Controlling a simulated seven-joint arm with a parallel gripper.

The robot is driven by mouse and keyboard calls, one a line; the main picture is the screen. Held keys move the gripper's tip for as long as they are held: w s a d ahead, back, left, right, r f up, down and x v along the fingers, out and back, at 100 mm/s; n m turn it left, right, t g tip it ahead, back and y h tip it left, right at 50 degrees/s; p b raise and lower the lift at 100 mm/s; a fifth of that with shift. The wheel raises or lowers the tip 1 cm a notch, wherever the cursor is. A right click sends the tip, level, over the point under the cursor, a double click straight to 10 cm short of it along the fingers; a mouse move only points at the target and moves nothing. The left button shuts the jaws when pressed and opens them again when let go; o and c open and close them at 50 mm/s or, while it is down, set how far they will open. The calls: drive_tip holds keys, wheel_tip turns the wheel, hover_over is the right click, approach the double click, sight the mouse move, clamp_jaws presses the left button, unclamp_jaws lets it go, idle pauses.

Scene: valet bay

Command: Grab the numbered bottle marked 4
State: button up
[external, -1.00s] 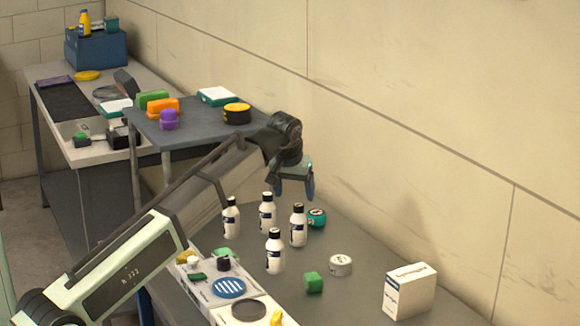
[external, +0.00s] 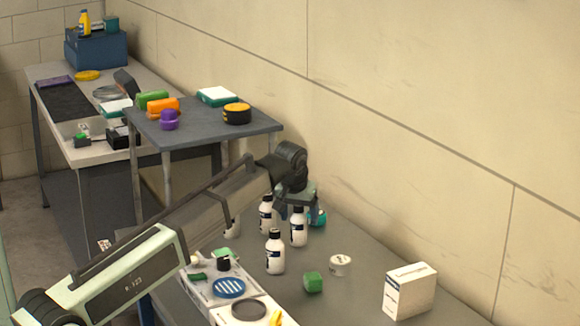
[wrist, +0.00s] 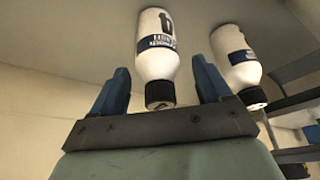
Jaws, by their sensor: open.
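Several white bottles with black caps and dark blue labels stand upright on the grey table: one at the front (external: 275,254), one at the right (external: 298,230), one at the back (external: 266,213), and one partly hidden behind my arm (external: 233,228). Their numbers are too small to read there. My gripper (external: 288,211) is open, low over the back and right bottles. In the wrist view, one bottle (wrist: 156,55) shows between the blue fingers of my gripper (wrist: 160,68), cap towards the palm. A second bottle (wrist: 236,55) is outside the right finger.
A teal round tin (external: 319,217) stands close behind the right bottle. A white tray (external: 225,303) with small items lies in front. Bare table lies between the white tin and the box.

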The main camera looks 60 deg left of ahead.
drive_tip(key=shift+f, duration=0.25)
drive_tip(key=c, duration=1.2)
